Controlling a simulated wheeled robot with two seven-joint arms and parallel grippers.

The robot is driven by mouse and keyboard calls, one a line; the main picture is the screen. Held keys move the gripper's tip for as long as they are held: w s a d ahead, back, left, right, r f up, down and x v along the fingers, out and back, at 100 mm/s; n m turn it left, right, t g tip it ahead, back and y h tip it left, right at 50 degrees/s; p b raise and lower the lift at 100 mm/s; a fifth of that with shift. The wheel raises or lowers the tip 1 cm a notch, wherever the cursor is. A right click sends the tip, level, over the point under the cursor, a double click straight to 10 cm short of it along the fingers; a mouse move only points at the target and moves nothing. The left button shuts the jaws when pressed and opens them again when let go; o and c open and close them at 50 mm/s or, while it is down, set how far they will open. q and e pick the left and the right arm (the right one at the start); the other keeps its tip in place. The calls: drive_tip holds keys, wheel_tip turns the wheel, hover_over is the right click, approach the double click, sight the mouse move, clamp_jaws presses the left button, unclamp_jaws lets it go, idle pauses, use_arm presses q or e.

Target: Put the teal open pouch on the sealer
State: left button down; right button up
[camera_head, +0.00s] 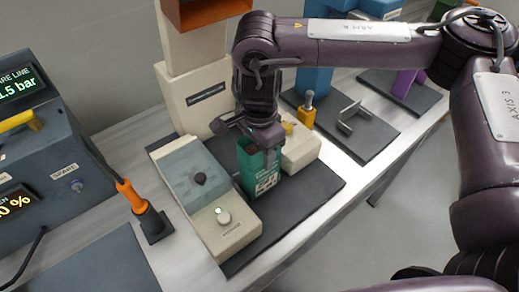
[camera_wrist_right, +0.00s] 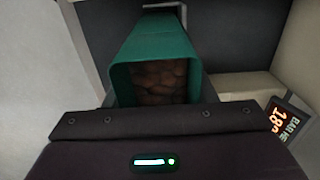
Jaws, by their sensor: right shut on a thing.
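The teal open pouch (camera_head: 264,178) is upright below my right gripper (camera_head: 262,138) in the head view. The gripper is shut on its upper part. In the right wrist view the pouch (camera_wrist_right: 150,45) shows its open mouth with brown pieces inside. The sealer looks to be the beige machine with a grey top and knobs (camera_head: 228,232), on a dark mat. The pouch is between its grey-topped part and a beige block (camera_head: 301,152). I cannot tell whether the pouch bottom touches anything. My left gripper is not in view.
A beige column with an orange hopper (camera_head: 205,12) stands behind. A grey control box (camera_head: 45,150) and an orange-handled tool (camera_head: 132,195) are at the left. A dark mat with a metal bracket (camera_head: 352,117) lies to the right. The dark mat's front right (camera_head: 305,203) is bare.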

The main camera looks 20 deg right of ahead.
drive_tip(key=o, duration=0.8)
drive_tip(key=shift+f, duration=0.1)
drive_tip(key=shift+c, duration=0.2)
drive_tip(key=shift+r, duration=0.3)
wheel_tip(320, 180, up, 12)
drive_tip(key=shift+f+p, duration=0.1)
drive_tip(key=shift+p, duration=0.2)
